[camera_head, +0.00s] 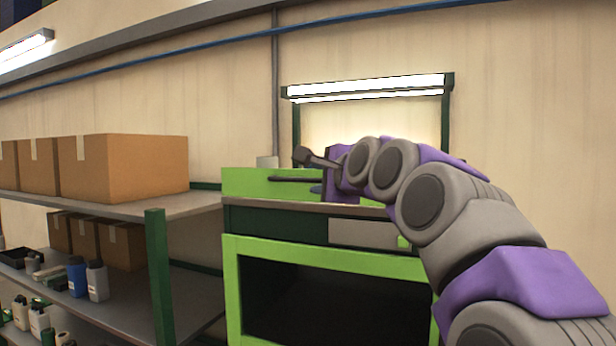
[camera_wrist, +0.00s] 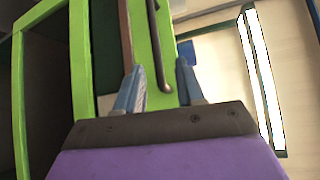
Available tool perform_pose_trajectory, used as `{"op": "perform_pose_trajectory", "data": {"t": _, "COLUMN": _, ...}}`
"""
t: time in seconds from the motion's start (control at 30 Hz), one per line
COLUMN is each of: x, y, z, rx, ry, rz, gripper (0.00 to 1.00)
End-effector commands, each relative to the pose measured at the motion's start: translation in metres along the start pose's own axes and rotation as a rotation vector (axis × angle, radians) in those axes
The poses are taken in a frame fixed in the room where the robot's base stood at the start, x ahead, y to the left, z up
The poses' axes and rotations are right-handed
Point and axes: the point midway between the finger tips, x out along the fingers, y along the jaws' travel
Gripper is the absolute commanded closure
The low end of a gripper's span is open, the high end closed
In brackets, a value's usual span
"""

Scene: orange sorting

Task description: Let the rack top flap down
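The rack (camera_head: 232,275) has a bright green frame with a dark open bay.
A shelf unit (camera_head: 155,270) with a green post stands to the left, holding cardboard boxes (camera_head: 125,168) and several bottles (camera_head: 96,280). A lit lamp (camera_head: 365,88) on green posts is above and behind the rack. My arm covers the rack's right side.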

Motion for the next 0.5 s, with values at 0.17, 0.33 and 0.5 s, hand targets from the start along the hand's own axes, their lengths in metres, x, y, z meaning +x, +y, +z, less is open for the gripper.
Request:
{"op": "perform_pose_trajectory", "data": {"t": 0.17, "x": 0.031, "y": 0.002, "z": 0.013, "rx": -0.010, "ry": 0.000, "rz": 0.005, "gripper": 0.62}}
{"op": "perform_pose_trajectory", "data": {"t": 0.33, "x": 0.048, "y": 0.004, "z": 0.017, "rx": -0.012, "ry": 0.001, "rz": 0.008, "gripper": 0.62}}
{"op": "perform_pose_trajectory", "data": {"t": 0.5, "x": 0.049, "y": 0.002, "z": 0.008, "rx": -0.006, "ry": 0.000, "rz": 0.002, "gripper": 0.62}}
